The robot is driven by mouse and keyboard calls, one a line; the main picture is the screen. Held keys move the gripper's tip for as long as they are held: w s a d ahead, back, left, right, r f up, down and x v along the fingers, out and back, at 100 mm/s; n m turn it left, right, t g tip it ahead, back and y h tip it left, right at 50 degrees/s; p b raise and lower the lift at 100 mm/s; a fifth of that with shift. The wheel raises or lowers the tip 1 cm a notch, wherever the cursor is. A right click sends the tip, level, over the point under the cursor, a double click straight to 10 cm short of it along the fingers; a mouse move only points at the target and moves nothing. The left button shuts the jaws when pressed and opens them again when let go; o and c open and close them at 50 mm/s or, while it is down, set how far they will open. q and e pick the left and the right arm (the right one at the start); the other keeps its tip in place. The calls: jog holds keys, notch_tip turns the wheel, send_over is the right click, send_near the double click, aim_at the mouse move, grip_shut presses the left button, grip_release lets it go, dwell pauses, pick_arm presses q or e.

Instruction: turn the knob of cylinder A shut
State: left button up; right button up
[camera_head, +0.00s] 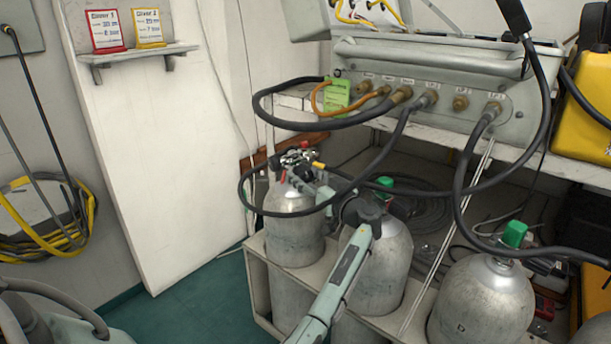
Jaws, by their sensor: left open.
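Several grey metal cylinders stand in a low rack. The leftmost cylinder (293,228) has a valve at its top with small red (283,176) and yellow (319,165) parts; I cannot read a letter on it, so I cannot tell for sure that it is A. My left gripper (302,168) is at this valve, open, with its fingers over the valve top. Fingers and valve overlap, so the knob is mostly hidden and contact cannot be told. My left forearm crosses in front of the middle cylinder (385,270). My right gripper is not in view.
The cylinder marked D (482,305) with a green-topped knob (514,234) stands at right. Black hoses (463,190) loop from the grey panel (520,105) close above the cylinders. The rack (255,275) edges the row. Green floor (205,310) at left is clear.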

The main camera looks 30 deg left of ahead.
pick_arm(q)
jog(key=shift+a, duration=0.1)
jog(key=c, duration=1.2)
jog(key=shift+o, duration=0.2)
